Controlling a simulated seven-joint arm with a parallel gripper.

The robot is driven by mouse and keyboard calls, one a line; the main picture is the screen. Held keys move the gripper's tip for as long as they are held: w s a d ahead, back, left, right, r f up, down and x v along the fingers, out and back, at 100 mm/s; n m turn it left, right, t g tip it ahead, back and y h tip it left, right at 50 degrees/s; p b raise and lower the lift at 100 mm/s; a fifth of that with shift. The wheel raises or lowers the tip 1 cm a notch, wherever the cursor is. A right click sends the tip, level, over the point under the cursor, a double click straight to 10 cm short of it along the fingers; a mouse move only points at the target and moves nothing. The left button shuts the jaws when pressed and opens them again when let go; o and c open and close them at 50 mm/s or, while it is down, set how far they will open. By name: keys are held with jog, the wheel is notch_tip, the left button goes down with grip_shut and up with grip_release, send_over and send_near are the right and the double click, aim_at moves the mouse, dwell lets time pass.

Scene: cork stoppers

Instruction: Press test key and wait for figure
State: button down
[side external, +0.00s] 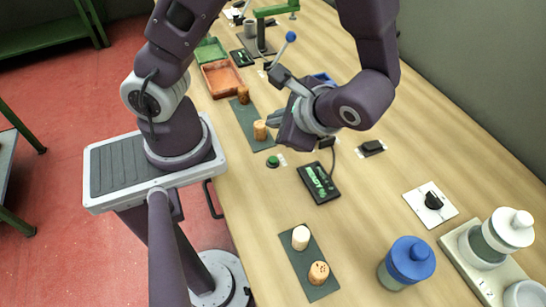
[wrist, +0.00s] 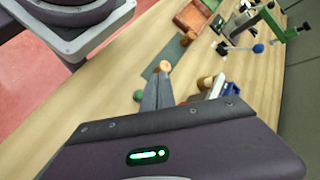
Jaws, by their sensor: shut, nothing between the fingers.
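A green round key (side external: 272,162) sits on a small pale plate on the bench, left of a black display box (side external: 319,183) with lit green characters too small to read surely. In the wrist view the green key (wrist: 139,95) shows just left of my fingers. My gripper (wrist: 159,80) is shut and empty, its fingers pointing down toward the bench. In the side view my gripper (side external: 281,142) is above and slightly right of the key, apparently apart from it. A cork (side external: 260,130) stands on a dark mat (side external: 250,115) near the fingers.
Another cork (side external: 243,95) stands on the same mat. Two stoppers stand on a front mat (side external: 312,265). A blue-lidded jar (side external: 408,262), a knob plate (side external: 431,204) and a black box (side external: 371,148) are to the right. An orange tray (side external: 222,80) lies behind. Bench between them is clear.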

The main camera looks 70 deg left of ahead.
aim_at(276, 162)
jog(key=shift+f, duration=4.3)
jog(key=shift+f, duration=0.15)
jog(key=shift+f, duration=0.25)
jog(key=shift+f, duration=0.45)
jog(key=shift+r, duration=0.9)
jog(key=shift+r, duration=2.5)
